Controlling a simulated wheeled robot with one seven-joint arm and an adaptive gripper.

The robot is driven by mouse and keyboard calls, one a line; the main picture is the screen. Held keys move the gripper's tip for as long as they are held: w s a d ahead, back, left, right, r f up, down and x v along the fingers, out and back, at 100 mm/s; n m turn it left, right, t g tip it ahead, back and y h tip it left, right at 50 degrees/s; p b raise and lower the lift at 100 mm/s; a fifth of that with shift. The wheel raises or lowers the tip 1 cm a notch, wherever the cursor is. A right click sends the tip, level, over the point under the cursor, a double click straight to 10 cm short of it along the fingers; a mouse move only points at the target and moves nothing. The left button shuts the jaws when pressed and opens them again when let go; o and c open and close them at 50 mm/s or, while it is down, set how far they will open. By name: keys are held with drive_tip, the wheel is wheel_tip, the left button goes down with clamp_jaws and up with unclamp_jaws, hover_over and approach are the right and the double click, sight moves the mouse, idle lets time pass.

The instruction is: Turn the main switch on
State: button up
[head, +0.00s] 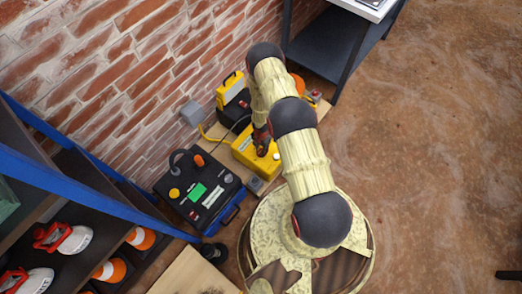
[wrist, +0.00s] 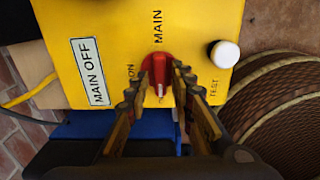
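The yellow switch box (wrist: 110,35) fills the upper part of the wrist view; in the head view it stands by the brick wall (head: 243,152). Its red rotary switch (wrist: 159,68) is below the word MAIN, with ON printed to its left. Its pale pointer mark faces down in the picture, toward lettering partly hidden by my gripper. A plate (wrist: 90,72) on the box reads MAIN OFF. My gripper (wrist: 162,80) has its fingers apart, one on either side of the red switch; contact is not clear. In the head view my gripper (head: 262,138) is over the box.
A white button (wrist: 224,54) marked TEST is right of the switch. Another yellow-and-black case (head: 232,95) is behind. A blue-framed shelf (head: 60,175) is at left; open floor (head: 430,150) is at right.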

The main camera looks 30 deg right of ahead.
clamp_jaws()
drive_tip(key=shift+m, duration=0.3)
drive_tip(key=m+p, duration=0.1)
drive_tip(key=m, duration=0.7)
drive_tip(key=shift+w, duration=0.15)
drive_tip(key=m, duration=0.9)
drive_tip(key=shift+w+d, duration=0.1)
drive_tip(key=shift+d, duration=0.05)
drive_tip(key=shift+m, duration=0.3)
idle(0.4)
